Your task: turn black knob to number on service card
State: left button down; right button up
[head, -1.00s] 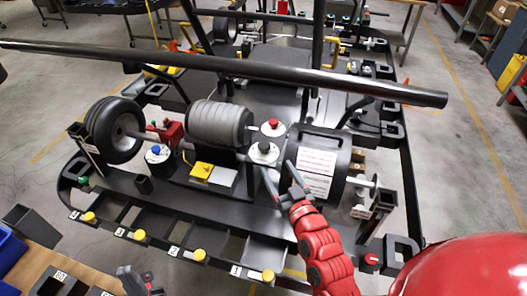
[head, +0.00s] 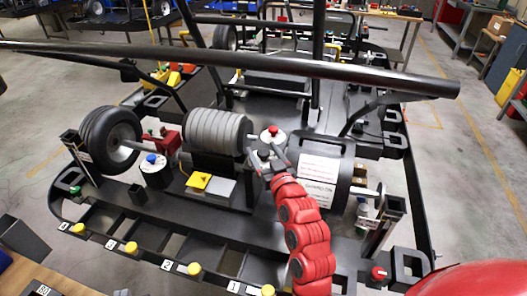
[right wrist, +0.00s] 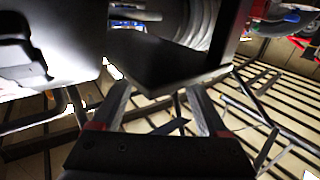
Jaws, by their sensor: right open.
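The black knob is largely hidden behind my right gripper in the head view, and its number cannot be read. My right gripper (head: 264,158) is over the knob's place, between the grey ribbed cylinder (head: 216,130) and the black tank (head: 340,150). In the right wrist view its two fingers (right wrist: 158,108) stand apart with nothing clear between them; contact with the knob cannot be told. White cards with print (head: 319,168) are on the tank's front, too small to read. A small tip, apparently my left gripper (head: 122,292), barely shows at the bottom edge.
A red knob on a white round base (head: 272,133) stands just behind my right gripper. A blue-topped knob (head: 152,160) and a yellow piece (head: 199,181) are to the left. A long black bar (head: 230,61) crosses above. Yellow knobs line the front rail (head: 150,256).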

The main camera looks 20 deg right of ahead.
grip_shut()
jog(key=m+h+p, duration=0.1)
jog(key=h+p, duration=0.1)
jog(key=p, duration=0.1)
jog(key=shift+r+m+h, duration=0.3)
jog(key=shift+r+m, duration=0.1)
jog(key=shift+f+h+p, duration=0.15)
jog(key=shift+h+p, duration=0.3)
jog(key=shift+h, duration=0.05)
jog(key=shift+f+m+g+h, duration=0.15)
jog(key=shift+m+g+h, duration=0.15)
jog(key=shift+m+h, duration=0.55)
grip_release()
